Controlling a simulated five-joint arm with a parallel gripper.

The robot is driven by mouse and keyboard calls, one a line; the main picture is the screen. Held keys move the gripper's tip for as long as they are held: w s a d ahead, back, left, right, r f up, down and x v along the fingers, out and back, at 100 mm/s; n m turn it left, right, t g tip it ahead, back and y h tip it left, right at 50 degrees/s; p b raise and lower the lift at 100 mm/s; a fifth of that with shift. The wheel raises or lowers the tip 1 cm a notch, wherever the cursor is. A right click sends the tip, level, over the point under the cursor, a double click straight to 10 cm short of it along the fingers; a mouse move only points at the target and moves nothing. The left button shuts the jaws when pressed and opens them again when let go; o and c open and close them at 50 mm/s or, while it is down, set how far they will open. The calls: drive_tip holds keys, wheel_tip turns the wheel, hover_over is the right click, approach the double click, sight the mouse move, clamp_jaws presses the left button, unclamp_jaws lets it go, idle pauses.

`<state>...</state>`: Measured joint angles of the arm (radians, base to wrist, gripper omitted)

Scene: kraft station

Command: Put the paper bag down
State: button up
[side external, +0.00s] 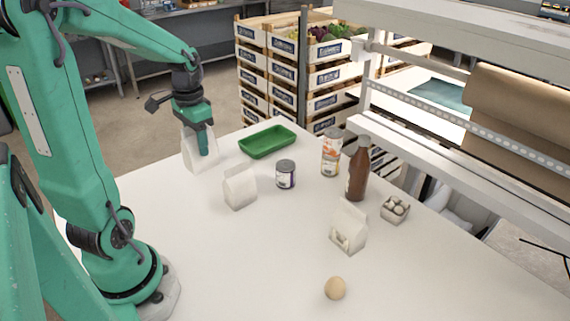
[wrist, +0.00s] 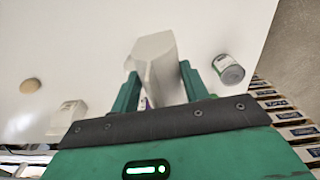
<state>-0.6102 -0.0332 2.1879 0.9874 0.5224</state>
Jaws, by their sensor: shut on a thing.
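A white paper bag (side external: 188,155) is between the fingers of my gripper (side external: 204,148), at the far left of the white table. In the wrist view my gripper (wrist: 158,88) is shut on this paper bag (wrist: 156,52), with one green finger on each side. The bag is roughly upright in the side view, with its lower edge at or just above the tabletop; I cannot tell whether it touches. Part of the bag is hidden behind the gripper.
A green tray (side external: 268,142) is right of the held bag. The front-left tabletop is clear.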

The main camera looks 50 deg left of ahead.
drive_tip(key=w+m, duration=0.1)
drive_tip(key=w, duration=2.4)
drive_tip(key=shift+w, duration=0.3)
drive_tip(key=shift+a, duration=0.1)
drive_tip(key=a+f, duration=0.7)
drive_tip(key=a, duration=0.4)
drive_tip(key=shift+a, duration=0.35)
drive_tip(key=shift+f, duration=1.95)
drive_tip(key=shift+f, duration=0.15)
